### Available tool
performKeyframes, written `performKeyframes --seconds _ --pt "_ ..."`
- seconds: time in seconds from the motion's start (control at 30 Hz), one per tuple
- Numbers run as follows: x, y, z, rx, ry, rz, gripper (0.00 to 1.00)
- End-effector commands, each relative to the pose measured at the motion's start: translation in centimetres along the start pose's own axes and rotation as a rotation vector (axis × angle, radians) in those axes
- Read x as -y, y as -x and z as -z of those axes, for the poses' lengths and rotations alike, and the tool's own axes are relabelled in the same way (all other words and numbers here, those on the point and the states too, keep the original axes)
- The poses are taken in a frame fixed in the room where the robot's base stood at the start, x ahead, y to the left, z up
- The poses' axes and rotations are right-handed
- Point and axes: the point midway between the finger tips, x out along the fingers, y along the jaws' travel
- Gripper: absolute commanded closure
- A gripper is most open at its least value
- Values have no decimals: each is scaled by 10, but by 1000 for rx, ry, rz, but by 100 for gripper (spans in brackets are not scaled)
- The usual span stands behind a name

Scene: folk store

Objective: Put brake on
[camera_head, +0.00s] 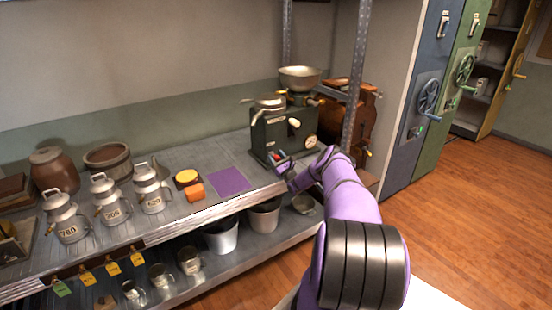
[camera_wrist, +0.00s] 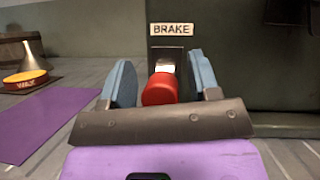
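The brake is a lever with a red knob (camera_wrist: 159,89) and a pale metal stem, under a plate marked BRAKE (camera_wrist: 171,29). It sits on the front of a dark green machine (camera_head: 272,133) on the counter, and the machine's face also fills the back of the wrist view (camera_wrist: 230,40). My gripper (camera_wrist: 163,82) is open, with one blue finger on each side of the red knob and gaps visible between. In the head view my gripper (camera_head: 284,163) is at the machine's lower front, where the lever is mostly hidden.
A purple mat (camera_head: 229,181), an orange block (camera_head: 194,192) and a yellow wax tin (camera_head: 187,177) lie left of the machine. Several milk cans (camera_head: 108,202) stand further left. A metal post (camera_head: 355,75) rises close to my arm.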

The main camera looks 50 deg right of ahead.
Motion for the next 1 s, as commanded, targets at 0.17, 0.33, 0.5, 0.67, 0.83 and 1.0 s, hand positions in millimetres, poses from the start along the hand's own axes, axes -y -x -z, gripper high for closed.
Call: performKeyframes --seconds 0.17,0.33,0.5,0.67,0.83,1.0 --pt "0 1 0 -1 0 1 44" --pt "0 12 1 -2 -2 2 44" --pt "4 31 -10 -2 -1 3 44" --pt "6 57 -24 -2 -2 3 44" --pt "9 86 -38 -2 -1 3 44" --pt "10 106 -50 -1 0 1 44"
